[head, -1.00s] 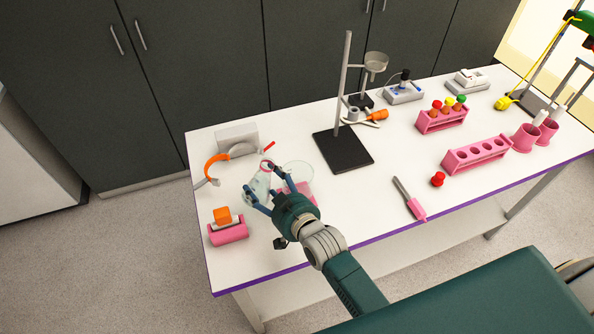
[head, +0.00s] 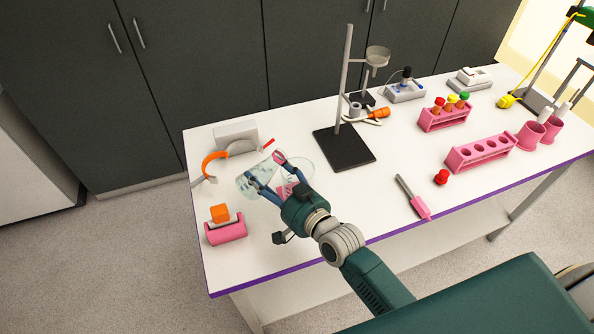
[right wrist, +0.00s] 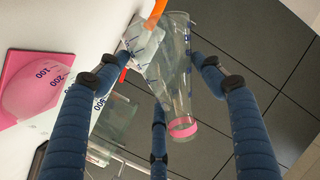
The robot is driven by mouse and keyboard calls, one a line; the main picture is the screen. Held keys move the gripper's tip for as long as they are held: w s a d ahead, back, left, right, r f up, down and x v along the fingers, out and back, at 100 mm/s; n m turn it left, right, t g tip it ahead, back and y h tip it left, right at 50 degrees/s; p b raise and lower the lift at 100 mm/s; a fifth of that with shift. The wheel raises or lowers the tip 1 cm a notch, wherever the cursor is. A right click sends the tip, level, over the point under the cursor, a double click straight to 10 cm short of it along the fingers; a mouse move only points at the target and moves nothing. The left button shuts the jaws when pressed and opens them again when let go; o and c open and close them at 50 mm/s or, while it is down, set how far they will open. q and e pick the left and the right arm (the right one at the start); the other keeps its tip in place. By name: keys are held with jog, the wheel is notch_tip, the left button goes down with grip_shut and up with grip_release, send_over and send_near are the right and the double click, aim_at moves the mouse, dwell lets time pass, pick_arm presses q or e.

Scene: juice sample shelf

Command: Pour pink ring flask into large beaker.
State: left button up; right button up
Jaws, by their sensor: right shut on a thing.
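The flask (head: 256,182) is clear glass with a pink ring (head: 279,157) near its mouth. My right gripper (head: 267,174) is shut on it above the table's left part. The flask is tilted, with its mouth toward the upper right. The right wrist view shows the flask (right wrist: 174,60) between the blue fingers, with its pink ring (right wrist: 183,129) clear. My left gripper is not in view.
A pink tape dispenser (head: 226,232) stands front left. Orange headgear (head: 210,160) and a grey box (head: 236,131) lie behind the flask. A ring stand (head: 344,150) is behind right of the beaker. A pink-handled tool (head: 421,207) and pink tube racks (head: 481,153) are farther right.

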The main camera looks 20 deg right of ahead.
jog(key=shift+d+r+b, duration=0.15)
jog(key=shift+d+b, duration=0.05)
jog(key=shift+b, duration=0.1)
jog(key=shift+a+r+m, duration=0.1)
jog(key=shift+a+m, duration=0.2)
jog(key=shift+m, duration=0.1)
jog(key=shift+d+r+y+b, duration=0.15)
jog(key=shift+y+b, duration=0.15)
jog(key=shift+b, duration=0.15)
jog(key=shift+a+m+b, duration=0.3)
jog(key=shift+a, duration=0.05)
jog(key=shift+d+r+t, duration=0.2)
jog(key=shift+t, duration=0.1)
